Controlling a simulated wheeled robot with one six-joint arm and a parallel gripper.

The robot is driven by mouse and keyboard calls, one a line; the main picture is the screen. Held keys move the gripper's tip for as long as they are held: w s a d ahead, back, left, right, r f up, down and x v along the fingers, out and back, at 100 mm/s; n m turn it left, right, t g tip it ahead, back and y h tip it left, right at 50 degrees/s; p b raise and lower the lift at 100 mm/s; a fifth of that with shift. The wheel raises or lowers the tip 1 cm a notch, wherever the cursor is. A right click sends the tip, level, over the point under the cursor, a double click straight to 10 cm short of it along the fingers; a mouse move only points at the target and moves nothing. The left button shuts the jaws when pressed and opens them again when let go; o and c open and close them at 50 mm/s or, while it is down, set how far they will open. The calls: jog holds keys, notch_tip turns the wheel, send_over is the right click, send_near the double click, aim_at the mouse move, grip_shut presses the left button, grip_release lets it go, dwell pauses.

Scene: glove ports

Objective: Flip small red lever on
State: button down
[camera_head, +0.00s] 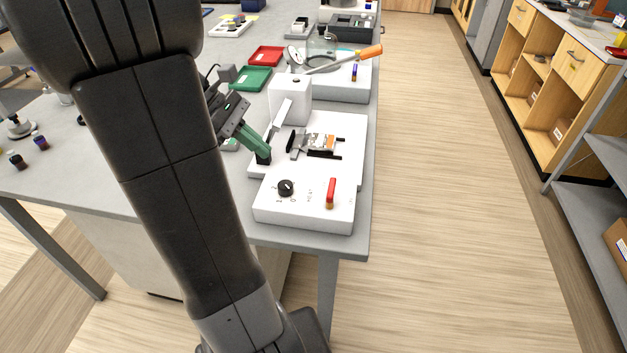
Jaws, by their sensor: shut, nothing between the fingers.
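The small red lever (331,190) stands roughly upright on an orange-brown base, on the right half of a low white box (303,218) at the table's near end. Small marks are printed beside it, too small to read. My gripper (263,157) has green fingers with dark tips and is shut and empty. It is beyond the box and left of the lever, apart from it. My arm covers much of the left of the view.
A black knob (286,187) sits on the same box, left of the lever. Behind it are a white panel (345,125) with a metal latch-like device (322,144), a white block (290,98), an orange-handled lever (368,52), and green (250,79) and red (266,56) trays. The floor to the right is clear.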

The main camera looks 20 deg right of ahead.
aim_at(331, 193)
jog(key=shift+d, duration=0.1)
jog(key=x, duration=0.9)
jog(key=shift+s+f+b, duration=0.1)
jog(key=shift+b, duration=0.2)
jog(key=s+d, duration=0.1)
jog(key=d, duration=0.1)
jog(key=shift+s+d+f, duration=0.25)
jog(key=shift+s+d, duration=0.45)
jog(key=shift+d, duration=0.2)
